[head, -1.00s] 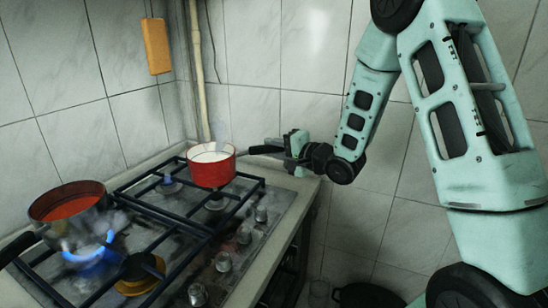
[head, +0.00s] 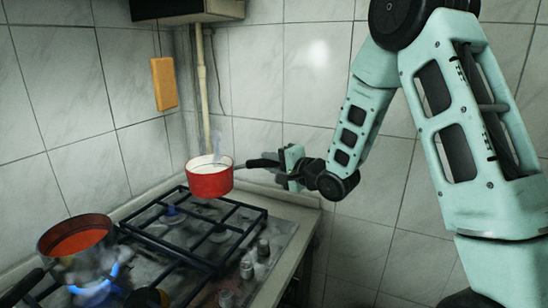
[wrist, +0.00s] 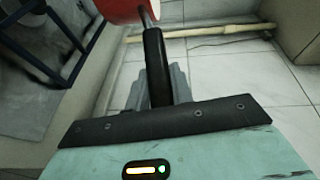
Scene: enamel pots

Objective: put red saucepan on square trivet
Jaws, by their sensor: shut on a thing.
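The red saucepan (head: 209,180) has a pale inside and some vapour above it. It hangs upright in the air above the back right part of the stove. My gripper (head: 284,166) is shut on its dark handle, to the right of the pan. In the wrist view the black handle (wrist: 155,65) runs up from between my gripper's fingers (wrist: 162,88) to the red saucepan (wrist: 125,10) at the top edge. I cannot make out a square trivet in these frames.
The gas stove (head: 220,232) has black grates and knobs along its right side. A dark pot with red contents (head: 75,245) sits over a blue flame at the left. A pale pipe (head: 203,95) and an orange sponge-like block (head: 164,84) are at the tiled wall.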

